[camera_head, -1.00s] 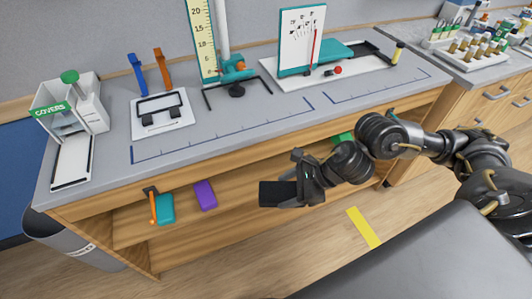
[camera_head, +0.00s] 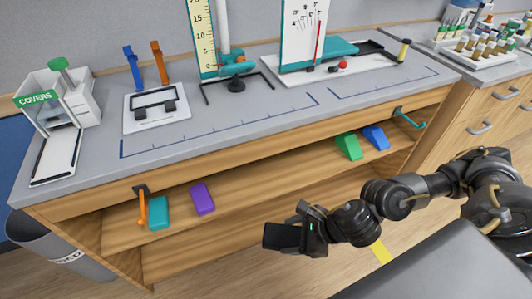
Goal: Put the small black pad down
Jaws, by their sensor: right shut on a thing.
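The small black pad (camera_head: 282,237) is a dark, flat block in the camera_head view. My right gripper (camera_head: 301,235) is shut on its right end. The pad is held out in front of the bench's open shelf, lower than the grey bench top (camera_head: 225,118). It appears clear of the bench, with nothing visible touching it but the gripper. The gripper hides the pad's right end. My left gripper is not in view.
The shelf (camera_head: 270,175) holds a teal block (camera_head: 158,213), a purple block (camera_head: 202,199), a green block (camera_head: 349,146) and a blue block (camera_head: 376,137). A covers dispenser (camera_head: 55,105) and a white plate (camera_head: 157,110) stand on top. The bench top's front strip is clear.

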